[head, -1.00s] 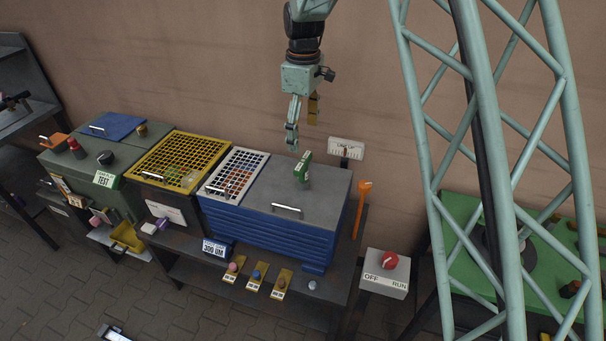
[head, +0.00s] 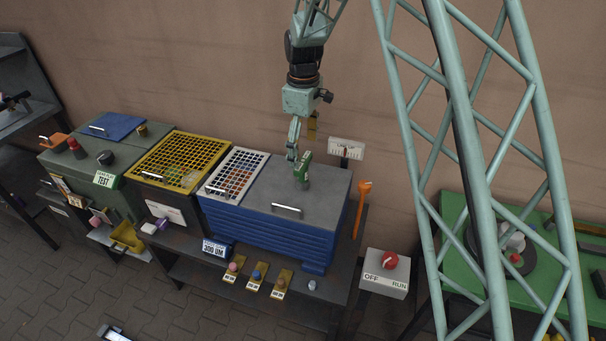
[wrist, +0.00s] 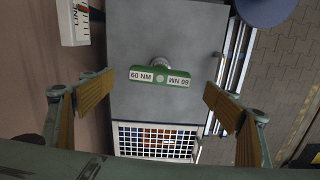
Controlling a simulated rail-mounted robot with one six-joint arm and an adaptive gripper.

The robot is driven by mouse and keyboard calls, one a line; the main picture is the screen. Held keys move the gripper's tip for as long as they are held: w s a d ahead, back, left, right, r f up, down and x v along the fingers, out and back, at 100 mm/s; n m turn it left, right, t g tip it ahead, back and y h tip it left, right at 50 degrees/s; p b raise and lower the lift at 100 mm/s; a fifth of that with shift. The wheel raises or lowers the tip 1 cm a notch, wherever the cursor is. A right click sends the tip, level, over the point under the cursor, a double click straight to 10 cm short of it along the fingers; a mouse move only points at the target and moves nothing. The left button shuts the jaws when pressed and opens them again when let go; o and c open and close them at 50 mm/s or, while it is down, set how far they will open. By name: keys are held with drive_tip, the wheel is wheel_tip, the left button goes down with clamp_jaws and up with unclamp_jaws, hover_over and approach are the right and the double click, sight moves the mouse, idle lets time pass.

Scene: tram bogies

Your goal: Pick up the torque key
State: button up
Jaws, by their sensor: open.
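The torque key (head: 304,175) is a small green T-shaped piece standing upright on the grey lid of a blue box. In the wrist view its green bar (wrist: 160,80) carries two white "60 NM" labels, and a round grey stem shows behind the bar. My gripper (head: 302,146) is above the key with its fingers pointing down. In the wrist view its ochre-padded fingers are wide apart, one on each side of the key, with clear gaps and no visible contact. In the head view the near finger partly overlaps the key's top.
The blue box (head: 255,238) has a lid handle (head: 287,210) in front of the key and a white grid (head: 238,178) to the left. A white gauge (head: 346,149) and an orange tool (head: 362,205) stand right of it. An OFF/RUN switch (head: 387,272) is at front right.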

sight(303, 160)
drive_tip(key=shift+f, duration=2.65)
drive_tip(key=c, duration=1.4)
drive_tip(key=shift+a+r, duration=0.1)
drive_tip(key=shift+r, duration=0.05)
drive_tip(key=shift+c, duration=0.4)
drive_tip(key=shift+r, duration=1.55)
drive_tip(key=shift+s+r, duration=0.1)
drive_tip(key=shift+r, duration=0.05)
drive_tip(key=s+d+r+b, duration=0.1)
drive_tip(key=s+d, duration=0.8)
drive_tip(key=s, duration=0.3)
drive_tip(key=shift+s+d+r, duration=0.2)
drive_tip(key=shift+s+d, duration=0.05)
drive_tip(key=shift+s, duration=0.1)
